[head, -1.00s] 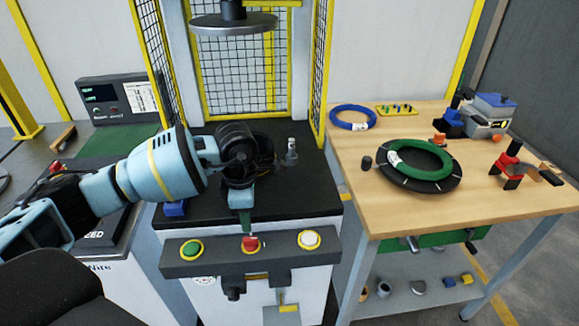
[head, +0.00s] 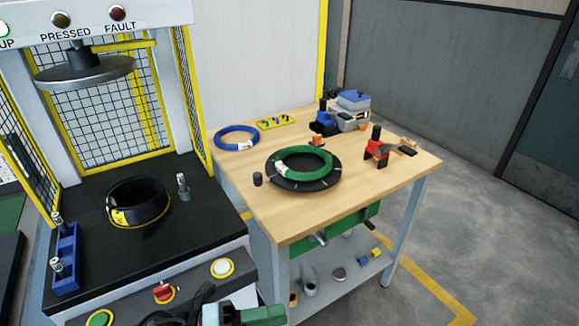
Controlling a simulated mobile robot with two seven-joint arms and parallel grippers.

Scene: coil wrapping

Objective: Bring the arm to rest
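My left gripper (head: 255,313) shows only in part at the bottom edge of the head view, in front of the press's button panel. A green finger points to the right and dark gripper parts lie to its left. The frame cuts it off, so I cannot tell whether it is open or shut. My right gripper is not in view. A black coil (head: 138,203) with a yellow label lies flat on the dark press bed (head: 190,229). The gripper is well apart from it. The round press plate (head: 85,72) hangs raised above the bed.
A blue holder (head: 66,258) and a small metal post (head: 183,187) stand on the bed. Green, red and white buttons (head: 222,267) line the front panel. The wooden table (head: 360,205) at right holds a blue coil (head: 237,138), a green coil (head: 319,158) on a black disc, and tools.

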